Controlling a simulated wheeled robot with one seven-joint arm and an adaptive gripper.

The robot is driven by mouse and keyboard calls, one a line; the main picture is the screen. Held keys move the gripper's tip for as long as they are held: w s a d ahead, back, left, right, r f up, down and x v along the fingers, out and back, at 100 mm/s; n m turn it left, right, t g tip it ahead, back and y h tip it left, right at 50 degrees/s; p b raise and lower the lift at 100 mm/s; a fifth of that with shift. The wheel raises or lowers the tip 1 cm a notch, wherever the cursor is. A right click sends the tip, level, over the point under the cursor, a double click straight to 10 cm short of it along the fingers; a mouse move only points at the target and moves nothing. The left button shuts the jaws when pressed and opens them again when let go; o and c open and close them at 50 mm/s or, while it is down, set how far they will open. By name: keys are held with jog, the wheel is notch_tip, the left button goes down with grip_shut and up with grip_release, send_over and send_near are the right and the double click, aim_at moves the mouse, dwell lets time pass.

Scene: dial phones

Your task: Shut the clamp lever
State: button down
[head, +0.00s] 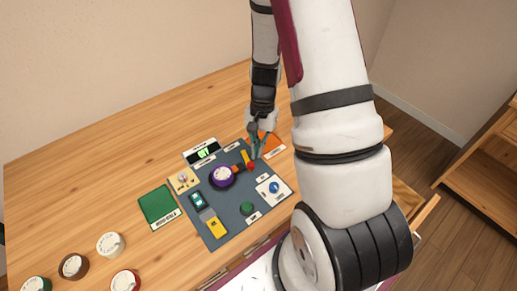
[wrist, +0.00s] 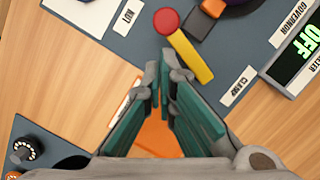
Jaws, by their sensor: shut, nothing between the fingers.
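The clamp lever is a yellow bar (wrist: 192,57) with a round red knob (wrist: 167,20) at one end. It lies near the white CLAMP label (wrist: 236,87) on the dark grey-blue panel. In the head view the yellow bar (head: 245,157) and red knob (head: 251,167) sit at the panel's far right part. My gripper (wrist: 159,58) is shut and empty, its fingertips together just beside the yellow bar in the wrist view. In the head view my gripper (head: 255,153) hangs over the panel's edge next to the lever. I cannot tell whether it touches the lever.
A purple dial (head: 222,176) stands left of the lever. A GOVERNOR display (wrist: 303,42) reads OFF in green. An orange pad (head: 271,140) lies under and behind my gripper. A yellow-ended slider (head: 216,227), green button (head: 247,209) and green pad (head: 156,203) are nearer.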

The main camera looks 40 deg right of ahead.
jog(key=shift+s+a, duration=0.15)
jog(key=shift+a, duration=0.1)
jog(key=shift+s+a+m, duration=0.25)
jog(key=shift+a+m, duration=0.15)
jog(key=shift+a, duration=0.1)
jog(key=shift+a+m+t, duration=0.3)
jog(key=shift+m, duration=0.3)
jog(key=shift+w+d, duration=0.2)
jog(key=shift+d, duration=0.25)
jog(key=shift+w+d, duration=0.2)
jog(key=shift+d, duration=0.25)
jog(key=d, duration=0.1)
jog(key=w+d, duration=0.2)
jog(key=shift+d+r, duration=0.3)
jog(key=v, duration=0.9)
jog(key=shift+r, duration=0.15)
